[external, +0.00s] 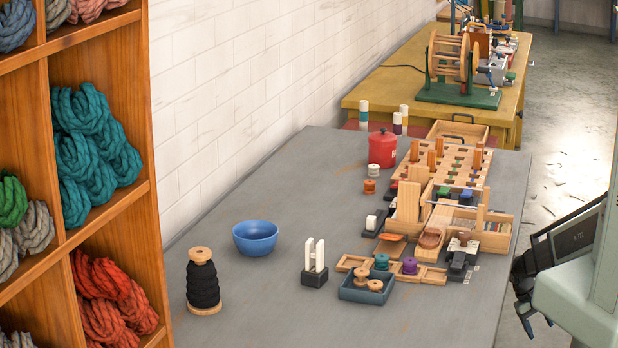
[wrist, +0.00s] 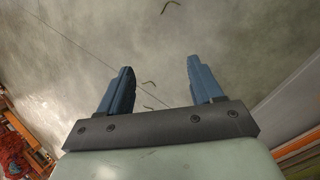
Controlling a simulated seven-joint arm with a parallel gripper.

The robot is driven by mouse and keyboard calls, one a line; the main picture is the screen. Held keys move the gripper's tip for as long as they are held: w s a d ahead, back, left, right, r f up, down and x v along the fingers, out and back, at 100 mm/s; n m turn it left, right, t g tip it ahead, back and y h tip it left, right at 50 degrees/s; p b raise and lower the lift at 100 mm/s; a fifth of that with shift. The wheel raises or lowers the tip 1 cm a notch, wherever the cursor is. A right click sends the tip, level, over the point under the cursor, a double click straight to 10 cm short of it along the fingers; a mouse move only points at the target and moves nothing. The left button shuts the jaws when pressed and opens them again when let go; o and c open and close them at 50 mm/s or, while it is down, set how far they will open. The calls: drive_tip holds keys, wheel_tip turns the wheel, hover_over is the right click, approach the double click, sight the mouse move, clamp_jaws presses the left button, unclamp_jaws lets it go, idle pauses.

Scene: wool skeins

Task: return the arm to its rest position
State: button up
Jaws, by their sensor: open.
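My gripper (wrist: 160,88) is open and empty in the wrist view, its two blue-grey fingers wide apart over the bare grey floor. In the external view my gripper shows only in part at the right edge, beyond the right side of the grey table (external: 290,185) and clear of it. It touches nothing that I can see. The rest of my arm is mostly out of frame.
The table holds a dark wool spool (external: 203,286), a blue bowl (external: 256,238), a black block with white posts (external: 314,266), a blue tray (external: 350,293), a red pot (external: 382,150) and wooden racks (external: 450,165). Wool shelves (external: 120,120) stand left. Floor (external: 565,130) beside the table is open.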

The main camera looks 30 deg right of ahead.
drive_tip(key=s+a+n+g+y, duration=0.1)
drive_tip(key=s+a+y, duration=0.1)
drive_tip(key=s+a, duration=0.6)
drive_tip(key=s+a+n+g+y, duration=0.1)
drive_tip(key=s+a, duration=0.7)
drive_tip(key=s, duration=0.5)
drive_tip(key=shift+a+r+n+y, duration=0.25)
drive_tip(key=shift+r+n+y, duration=0.05)
drive_tip(key=shift+r+y, duration=0.15)
drive_tip(key=shift+s, duration=0.1)
